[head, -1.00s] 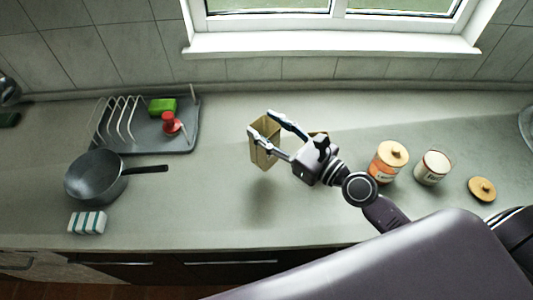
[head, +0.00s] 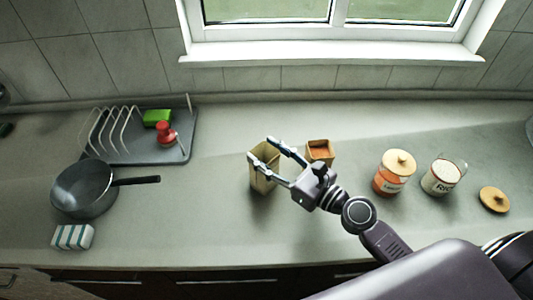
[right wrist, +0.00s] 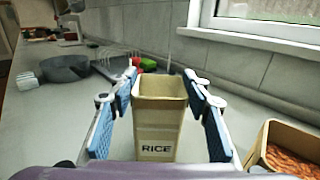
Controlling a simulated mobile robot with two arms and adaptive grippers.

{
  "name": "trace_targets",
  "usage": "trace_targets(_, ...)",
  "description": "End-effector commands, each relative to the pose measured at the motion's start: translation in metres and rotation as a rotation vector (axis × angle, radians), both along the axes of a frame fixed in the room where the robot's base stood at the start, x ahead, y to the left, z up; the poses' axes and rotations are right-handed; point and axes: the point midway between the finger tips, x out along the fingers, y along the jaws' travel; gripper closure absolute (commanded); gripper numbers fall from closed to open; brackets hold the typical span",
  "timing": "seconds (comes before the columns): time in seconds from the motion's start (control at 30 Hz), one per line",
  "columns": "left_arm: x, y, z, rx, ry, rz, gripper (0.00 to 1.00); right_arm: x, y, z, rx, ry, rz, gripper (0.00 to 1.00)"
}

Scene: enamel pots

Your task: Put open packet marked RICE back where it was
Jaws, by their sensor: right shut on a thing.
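The open tan packet marked RICE (head: 263,181) is upright over the middle of the counter, between the fingers of my right gripper (head: 266,151). In the right wrist view the packet (right wrist: 159,122) shows its open top and its RICE label, with a blue finger pad on either side. My right gripper is shut on it. I cannot tell whether its base touches the counter. My left gripper is not in view.
A second open packet with reddish contents (head: 320,150) stands just right of my gripper. Two jars, one lidded (head: 394,174) and one open marked RICE (head: 442,175), and a loose lid (head: 494,199) are farther right. A pan (head: 84,188), sponge (head: 73,237) and rack (head: 180,146) are left.

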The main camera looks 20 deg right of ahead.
Motion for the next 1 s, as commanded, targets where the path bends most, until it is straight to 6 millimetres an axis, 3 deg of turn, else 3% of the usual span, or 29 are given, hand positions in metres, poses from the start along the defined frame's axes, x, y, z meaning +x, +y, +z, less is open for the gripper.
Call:
trace_targets(0.1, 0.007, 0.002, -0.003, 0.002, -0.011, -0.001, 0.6, 0.0, 0.0, -0.003, 0.001, -0.003, -0.001, 1.0)
trace_targets(0.13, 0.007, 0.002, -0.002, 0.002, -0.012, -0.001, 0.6, 0.0, 0.0, -0.003, 0.0, 0.0, 0.0, 0.54)
trace_targets(0.27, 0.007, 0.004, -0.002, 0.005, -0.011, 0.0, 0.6, 0.0, 0.0, -0.003, 0.0, 0.0, 0.0, 0.39)
trace_targets(0.67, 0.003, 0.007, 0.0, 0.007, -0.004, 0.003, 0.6, -0.001, -0.001, 0.0, 0.0, 0.001, 0.0, 0.38)
trace_targets(1.0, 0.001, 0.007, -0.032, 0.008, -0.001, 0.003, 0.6, -0.048, -0.026, -0.006, -0.001, 0.003, 0.0, 0.38)
